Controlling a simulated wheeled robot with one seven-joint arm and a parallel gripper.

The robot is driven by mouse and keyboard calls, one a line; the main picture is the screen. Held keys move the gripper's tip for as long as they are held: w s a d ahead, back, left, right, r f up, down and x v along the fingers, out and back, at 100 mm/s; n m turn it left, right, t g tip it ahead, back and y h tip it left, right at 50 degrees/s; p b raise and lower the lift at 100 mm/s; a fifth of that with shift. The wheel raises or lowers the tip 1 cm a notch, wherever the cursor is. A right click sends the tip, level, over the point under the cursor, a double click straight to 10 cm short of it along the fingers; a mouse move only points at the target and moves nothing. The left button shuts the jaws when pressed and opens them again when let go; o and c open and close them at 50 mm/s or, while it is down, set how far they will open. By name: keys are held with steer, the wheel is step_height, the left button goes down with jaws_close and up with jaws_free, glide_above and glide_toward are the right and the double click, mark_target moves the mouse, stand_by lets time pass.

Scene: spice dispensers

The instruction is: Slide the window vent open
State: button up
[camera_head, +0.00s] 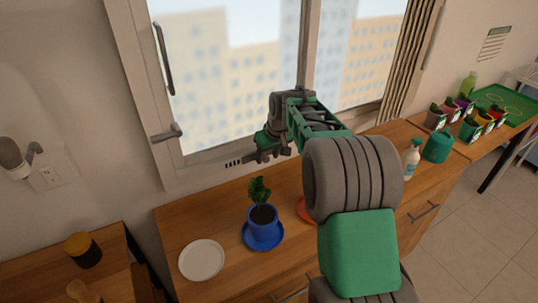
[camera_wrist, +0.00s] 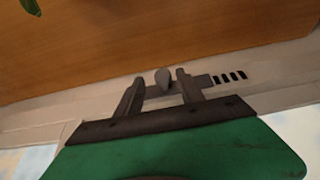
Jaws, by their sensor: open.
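The window vent (camera_head: 232,163) is a small strip on the lower window frame with several dark slots. In the wrist view the vent's slots (camera_wrist: 229,77) lie just right of my gripper's fingers. The vent's grey slider knob (camera_wrist: 163,76) stands between the two fingertips. My gripper (camera_wrist: 159,80) is open around the knob, with the right finger closer to it than the left. Whether either finger touches the knob I cannot tell. In the head view my gripper (camera_head: 254,158) is at the lower window frame, and it hides the knob there.
Below the window, the wooden counter (camera_head: 180,225) holds a potted plant in a blue pot (camera_head: 262,222) and a white plate (camera_head: 202,260). A white bottle (camera_head: 411,160) and a green canister (camera_head: 437,146) stand to the right. A window handle (camera_head: 166,133) sits on the frame.

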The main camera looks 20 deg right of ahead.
steer(key=v, duration=0.7)
steer(key=shift+s+r, duration=0.2)
steer(key=shift+r, duration=0.15)
